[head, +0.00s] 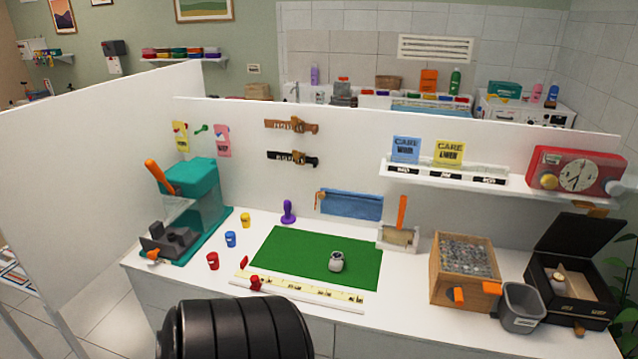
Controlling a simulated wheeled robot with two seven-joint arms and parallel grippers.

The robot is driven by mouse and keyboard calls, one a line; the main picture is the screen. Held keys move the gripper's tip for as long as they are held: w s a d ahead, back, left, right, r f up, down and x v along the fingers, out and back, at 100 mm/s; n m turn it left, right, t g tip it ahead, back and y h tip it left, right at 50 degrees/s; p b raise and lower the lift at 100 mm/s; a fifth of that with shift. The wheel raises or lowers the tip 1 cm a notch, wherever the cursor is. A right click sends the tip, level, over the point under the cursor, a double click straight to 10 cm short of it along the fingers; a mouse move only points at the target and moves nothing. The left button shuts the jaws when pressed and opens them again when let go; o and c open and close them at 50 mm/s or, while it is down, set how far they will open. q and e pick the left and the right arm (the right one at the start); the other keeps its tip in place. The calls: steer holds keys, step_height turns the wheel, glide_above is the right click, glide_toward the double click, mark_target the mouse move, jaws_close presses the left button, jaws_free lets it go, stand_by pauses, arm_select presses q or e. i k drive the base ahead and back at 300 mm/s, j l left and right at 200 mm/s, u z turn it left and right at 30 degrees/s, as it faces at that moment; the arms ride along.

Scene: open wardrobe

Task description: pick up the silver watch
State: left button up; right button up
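A small silver object (336,261), which looks like the silver watch, sits on the right part of the green mat (290,252) on the white bench. It is too small to make out its dial or strap. Nothing touches it from above. Neither of my grippers shows in the head view. A black ribbed part, seemingly of my own arm, fills the bottom of the view left of centre, in front of the bench, with no fingers visible.
A ruler strip (300,288) lies along the mat's front edge. A teal press (195,195) and small coloured cups stand left. A wooden box (438,284), a grey bin (521,308) and an open black case (545,301) stand right. White panels close the back and left.

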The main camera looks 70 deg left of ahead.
mark_target(336, 262)
steer(key=u, duration=2.05)
steer(key=i+l, duration=0.15)
steer(key=l, duration=0.2)
steer(key=i+l, duration=0.1)
steer(key=l, duration=0.25)
steer(key=i+l, duration=0.15)
steer(key=l, duration=0.2)
steer(key=i+l, duration=0.15)
steer(key=l, duration=0.2)
